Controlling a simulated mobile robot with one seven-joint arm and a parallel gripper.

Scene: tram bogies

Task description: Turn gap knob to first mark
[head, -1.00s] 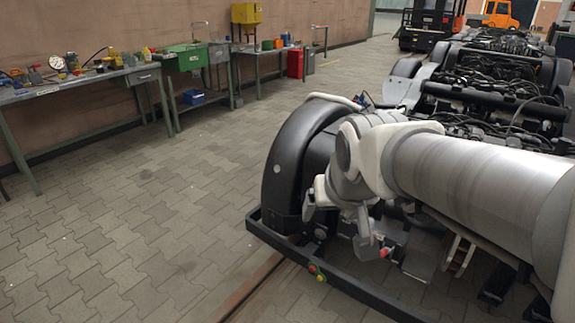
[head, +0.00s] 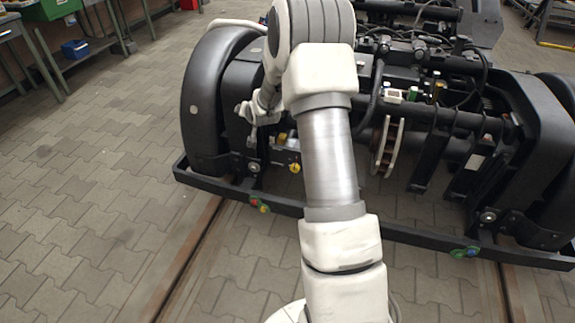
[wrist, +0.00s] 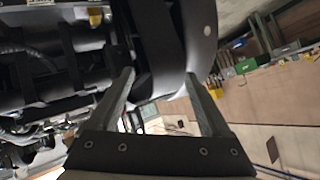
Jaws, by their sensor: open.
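My gripper (head: 252,138) is at the left front of the black bogie, close to the wheel cover, and partly hidden by my arm in the head view. In the wrist view my gripper (wrist: 158,76) is open, with nothing between its fingers. A small yellow knob-like part (head: 295,168) shows on the bogie just right of my gripper; I cannot tell for certain that it is the gap knob. No marks on it can be made out. No knob shows between the fingers in the wrist view.
A black wheel cover (head: 212,100) stands left of my gripper and fills the upper middle of the wrist view (wrist: 185,35). A black front bar (head: 390,238) with coloured buttons (head: 259,205) runs below. A brake disc (head: 388,145) is to the right. The paved floor at left is clear.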

